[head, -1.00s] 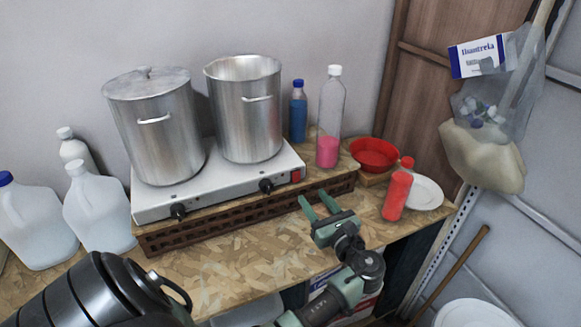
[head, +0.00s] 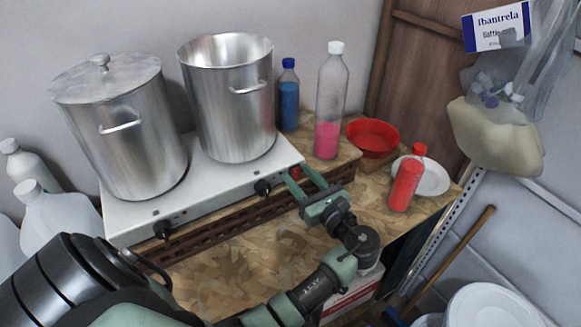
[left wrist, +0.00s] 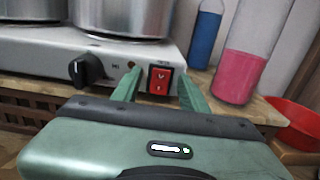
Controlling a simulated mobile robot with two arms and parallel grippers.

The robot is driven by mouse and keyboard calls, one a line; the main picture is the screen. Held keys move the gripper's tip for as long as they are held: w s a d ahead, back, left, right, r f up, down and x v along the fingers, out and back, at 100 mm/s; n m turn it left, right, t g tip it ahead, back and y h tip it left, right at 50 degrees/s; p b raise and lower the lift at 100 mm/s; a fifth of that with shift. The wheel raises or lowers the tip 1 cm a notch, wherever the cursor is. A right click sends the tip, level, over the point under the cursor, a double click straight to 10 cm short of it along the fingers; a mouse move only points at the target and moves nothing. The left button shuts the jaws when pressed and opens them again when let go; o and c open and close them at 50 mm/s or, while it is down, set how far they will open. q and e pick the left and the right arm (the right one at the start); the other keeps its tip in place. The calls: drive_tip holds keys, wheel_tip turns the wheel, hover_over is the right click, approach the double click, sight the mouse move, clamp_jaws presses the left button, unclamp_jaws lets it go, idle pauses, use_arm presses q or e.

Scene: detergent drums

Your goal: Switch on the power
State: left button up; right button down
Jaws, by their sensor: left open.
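The white hot plate (head: 215,195) with two knobs sits on a brown slatted block on the table. Its red power switch (left wrist: 160,80) is on the front panel, right of the black knob (left wrist: 88,71). In the head view the switch is a small red spot (head: 296,173) at the hot plate's right front corner. My left gripper (head: 302,176) is open and empty, pointed at that corner. In the left wrist view its green fingers (left wrist: 160,77) stand either side of the switch. I cannot tell whether they touch the panel. My right gripper is not in view.
A lidded steel pot (head: 125,135) and an open one (head: 230,105) stand on the hot plate. A blue bottle (head: 289,100), a pink-filled bottle (head: 328,120), a red bowl (head: 373,135) and a red bottle (head: 405,185) stand to the right. White jugs (head: 60,222) are at left.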

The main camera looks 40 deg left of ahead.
use_arm(q)
drive_tip(key=shift+d+r, duration=0.15)
drive_tip(key=shift+s+d, duration=0.1)
drive_tip(key=shift+c, duration=0.6)
clamp_jaws()
drive_tip(key=f+y+b, duration=0.1)
drive_tip(key=y+b, duration=0.1)
drive_tip(key=b, duration=0.1)
drive_tip(key=shift+f, duration=0.1)
drive_tip(key=shift+r+t+y+b, duration=0.2)
drive_tip(key=shift+t+y+b, duration=0.25)
drive_tip(key=shift+t, duration=0.15)
drive_tip(key=shift+r, duration=0.15)
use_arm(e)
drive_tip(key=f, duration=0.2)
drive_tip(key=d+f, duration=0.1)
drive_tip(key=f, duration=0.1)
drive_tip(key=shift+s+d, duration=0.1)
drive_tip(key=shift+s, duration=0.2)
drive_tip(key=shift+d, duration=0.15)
